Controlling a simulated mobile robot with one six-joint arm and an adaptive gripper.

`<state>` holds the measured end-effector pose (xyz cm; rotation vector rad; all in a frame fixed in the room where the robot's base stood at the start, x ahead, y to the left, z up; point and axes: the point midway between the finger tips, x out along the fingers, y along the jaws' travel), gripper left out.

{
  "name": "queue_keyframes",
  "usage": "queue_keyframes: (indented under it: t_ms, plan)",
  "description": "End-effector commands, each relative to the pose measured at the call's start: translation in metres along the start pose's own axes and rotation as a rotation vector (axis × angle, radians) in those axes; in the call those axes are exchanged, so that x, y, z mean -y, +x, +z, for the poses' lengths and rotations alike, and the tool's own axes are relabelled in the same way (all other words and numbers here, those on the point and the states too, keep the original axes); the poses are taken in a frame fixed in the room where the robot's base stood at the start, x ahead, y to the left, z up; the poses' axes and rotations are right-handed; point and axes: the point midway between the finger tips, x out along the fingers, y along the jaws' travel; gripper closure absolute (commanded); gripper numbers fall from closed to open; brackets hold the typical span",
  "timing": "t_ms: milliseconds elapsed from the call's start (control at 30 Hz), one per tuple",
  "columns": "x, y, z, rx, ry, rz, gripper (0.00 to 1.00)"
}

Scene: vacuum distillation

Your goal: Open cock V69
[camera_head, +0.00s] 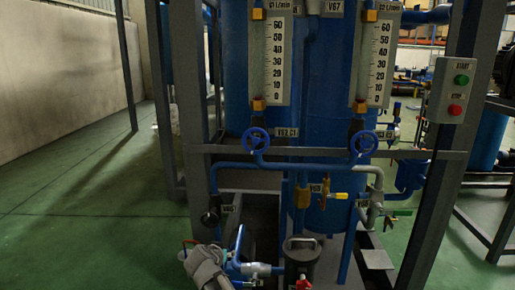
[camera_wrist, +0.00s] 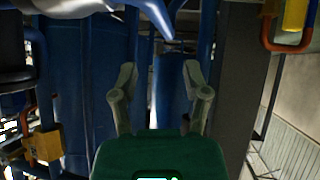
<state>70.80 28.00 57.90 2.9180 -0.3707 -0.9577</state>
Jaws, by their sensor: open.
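The small label plates on the pipes are too blurred in the head view to tell surely which one reads V69. A cock with a yellow lever (camera_head: 333,196) sits on the pipework at the lower middle, its lever lying roughly level.
Two blue handwheels (camera_head: 256,140) (camera_head: 363,143) stand below the flow scales. A grey frame post (camera_head: 190,100) stands at the left. A start/stop box (camera_head: 452,91) hangs at the right. Open green floor (camera_head: 90,220) lies to the left. Yellow fittings (camera_wrist: 42,144) show in the wrist view.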

Motion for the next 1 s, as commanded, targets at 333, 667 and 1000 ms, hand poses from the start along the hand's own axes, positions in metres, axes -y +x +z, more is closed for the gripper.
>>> queue_keyframes:
  t_ms: [333,667,1000]
  plan:
    - [-0.073,-0.025,-0.038,0.152,-0.028,0.064,0.40]
    - [-0.134,-0.051,-0.064,0.302,-0.055,0.094,0.40]
    - [-0.190,-0.086,-0.088,0.458,-0.080,0.090,0.40]
